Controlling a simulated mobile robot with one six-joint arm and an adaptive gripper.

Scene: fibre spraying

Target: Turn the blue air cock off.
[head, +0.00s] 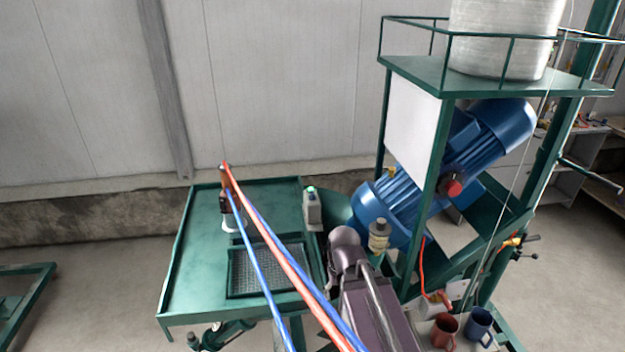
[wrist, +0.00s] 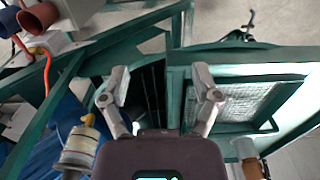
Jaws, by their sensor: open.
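I cannot pick out the blue air cock for certain. A small cluster of fittings with dark handles (head: 518,242) sits on the green frame at the right of the head view, too small to tell a blue lever. My gripper (wrist: 158,88) is open and empty in the wrist view, its two grey fingers spread wide above green frame bars. In the head view my dark arm comes up from the bottom centre, and its fingers cannot be made out. The fittings stand well to the right of my arm.
A green table (head: 190,275) with a mesh grate (head: 285,270) is at left. Red and blue hoses (head: 290,270) cross in front. A blue motor (head: 400,205) sits in the green frame. A red mug (head: 445,330) and a blue mug (head: 479,325) stand at lower right.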

